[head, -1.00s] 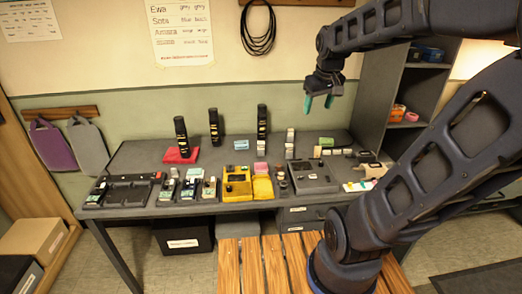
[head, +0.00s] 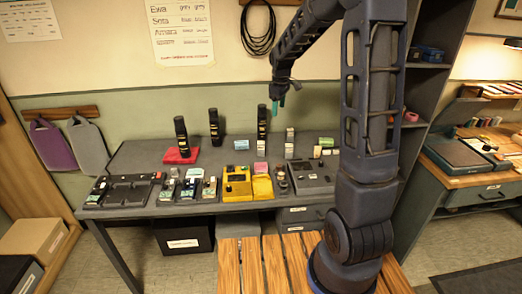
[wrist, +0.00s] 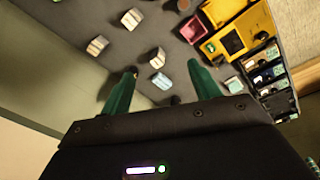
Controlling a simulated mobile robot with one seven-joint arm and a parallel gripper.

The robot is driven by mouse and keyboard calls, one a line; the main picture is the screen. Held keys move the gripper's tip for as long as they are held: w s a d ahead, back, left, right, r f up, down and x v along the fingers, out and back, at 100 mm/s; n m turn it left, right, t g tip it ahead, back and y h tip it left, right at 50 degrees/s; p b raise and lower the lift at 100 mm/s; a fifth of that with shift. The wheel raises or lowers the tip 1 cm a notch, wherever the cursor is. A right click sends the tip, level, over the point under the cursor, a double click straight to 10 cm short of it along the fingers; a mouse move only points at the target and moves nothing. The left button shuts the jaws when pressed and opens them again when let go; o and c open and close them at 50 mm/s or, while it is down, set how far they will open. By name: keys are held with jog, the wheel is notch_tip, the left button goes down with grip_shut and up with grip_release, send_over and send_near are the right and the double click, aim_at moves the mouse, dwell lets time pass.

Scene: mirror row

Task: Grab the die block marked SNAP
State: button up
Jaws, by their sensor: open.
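Several small pale die blocks stand apart on the dark bench; in the wrist view one is at upper centre (wrist: 131,18), one at left (wrist: 97,45), and two lie near the middle (wrist: 157,57) (wrist: 161,80). In the head view, pale blocks (head: 290,135) stand toward the back of the bench. Their markings are too small to read, so I cannot tell which says SNAP. My gripper (head: 277,105) is above the back of the bench, its green fingers open and empty. In the wrist view the two middle blocks show between the fingers of my gripper (wrist: 162,67).
Dark upright cylinders (head: 262,122) stand along the bench back, one close to my gripper. A red pad (head: 181,156), a yellow device (head: 237,182) and a grey device (head: 311,178) lie on the bench. A dark shelf unit (head: 428,90) stands to the right.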

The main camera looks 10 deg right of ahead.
jog(key=w+a+f+n, duration=0.3)
jog(key=w+a+f, duration=0.1)
jog(key=w+f, duration=0.4)
jog(key=n+g, duration=0.1)
jog(key=n, duration=0.1)
send_near(261, 148)
jog(key=w, duration=0.2)
jog(key=shift+w+a+f, duration=0.25)
jog(key=shift+w, duration=0.05)
notch_tip(261, 148, down, 5)
jog(key=shift+f, duration=0.2)
jog(key=shift+s+d+f, duration=0.1)
jog(key=shift+d+f, duration=0.1)
jog(key=shift+f, duration=1.1)
jog(key=shift+s+d+f, duration=0.1)
jog(key=shift+d+f, duration=0.05)
jog(key=shift+f, duration=1.2)
jog(key=c, duration=1.2)
jog(key=shift+w+r, duration=0.1)
jog(key=shift+r, duration=0.1)
